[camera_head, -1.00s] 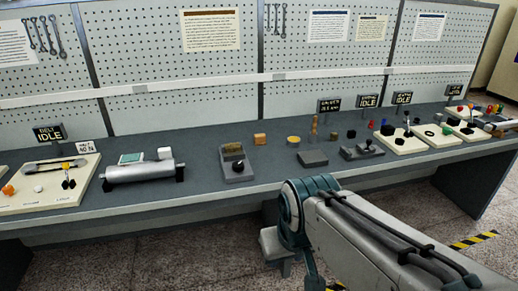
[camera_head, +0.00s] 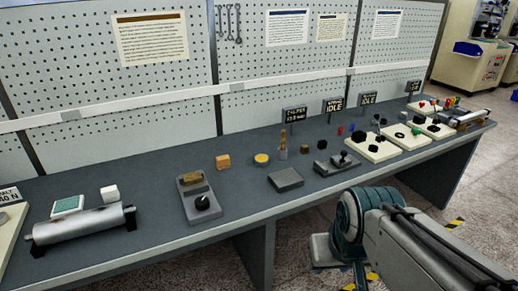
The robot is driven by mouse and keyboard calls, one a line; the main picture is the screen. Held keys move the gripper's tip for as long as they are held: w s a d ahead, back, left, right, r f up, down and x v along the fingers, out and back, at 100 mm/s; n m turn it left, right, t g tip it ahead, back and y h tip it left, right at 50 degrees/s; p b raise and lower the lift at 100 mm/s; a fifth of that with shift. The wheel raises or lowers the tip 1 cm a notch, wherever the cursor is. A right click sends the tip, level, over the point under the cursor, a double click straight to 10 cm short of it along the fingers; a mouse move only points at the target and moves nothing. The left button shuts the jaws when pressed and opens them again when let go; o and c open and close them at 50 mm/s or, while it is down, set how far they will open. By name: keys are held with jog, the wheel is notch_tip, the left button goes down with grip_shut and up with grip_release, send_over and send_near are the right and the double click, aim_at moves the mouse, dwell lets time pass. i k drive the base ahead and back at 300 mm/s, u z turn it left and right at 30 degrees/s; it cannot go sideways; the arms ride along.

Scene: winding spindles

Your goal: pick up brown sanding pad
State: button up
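An orange-brown block (camera_head: 222,161) lies on the grey bench, behind a small grey device with a black knob. A darker brown piece (camera_head: 192,180) sits on top of that device (camera_head: 200,207). I cannot tell for sure which of the two is the brown sanding pad. Both stand free, with nothing of mine touching them. My arm (camera_head: 410,235) shows at the lower right, in front of the bench edge and well apart from both. My gripper's fingers do not show.
A metal roller (camera_head: 82,229) lies at the bench's left. A round yellow-topped piece (camera_head: 262,159), a grey slab (camera_head: 286,179) and a joystick box (camera_head: 338,164) stand to the right of the block. White boards (camera_head: 368,147) are farther right. A pegboard (camera_head: 180,85) rises behind.

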aim_at(222, 163)
jog(key=u, duration=0.1)
jog(key=i, duration=1.2)
jog(key=u, duration=0.7)
